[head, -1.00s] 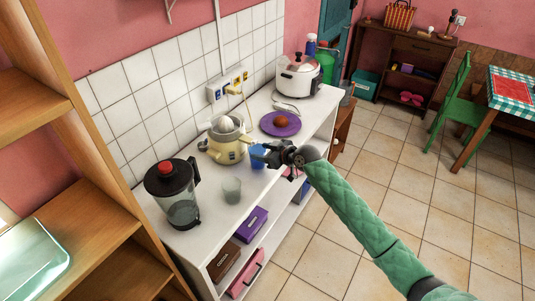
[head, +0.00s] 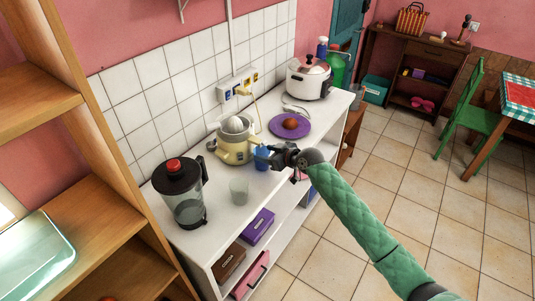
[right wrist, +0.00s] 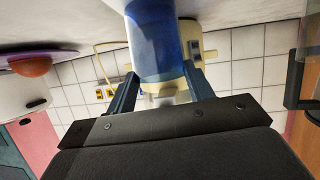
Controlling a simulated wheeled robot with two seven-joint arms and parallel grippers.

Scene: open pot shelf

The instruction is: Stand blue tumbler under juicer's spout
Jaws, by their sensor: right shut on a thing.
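The blue tumbler (head: 261,159) is upright beside the cream juicer (head: 234,151), on the juicer's right front side. My right gripper (head: 273,155) is shut on the tumbler from the right. In the right wrist view, which is upside down, the tumbler (right wrist: 157,50) sits between the two fingers (right wrist: 160,88), with part of the juicer (right wrist: 210,54) behind it. The spout is small and partly hidden near the tumbler's rim; I cannot tell if the tumbler is right under it or touches the counter. My left gripper is not in view.
A wooden shelf (head: 100,215) stands at the left.

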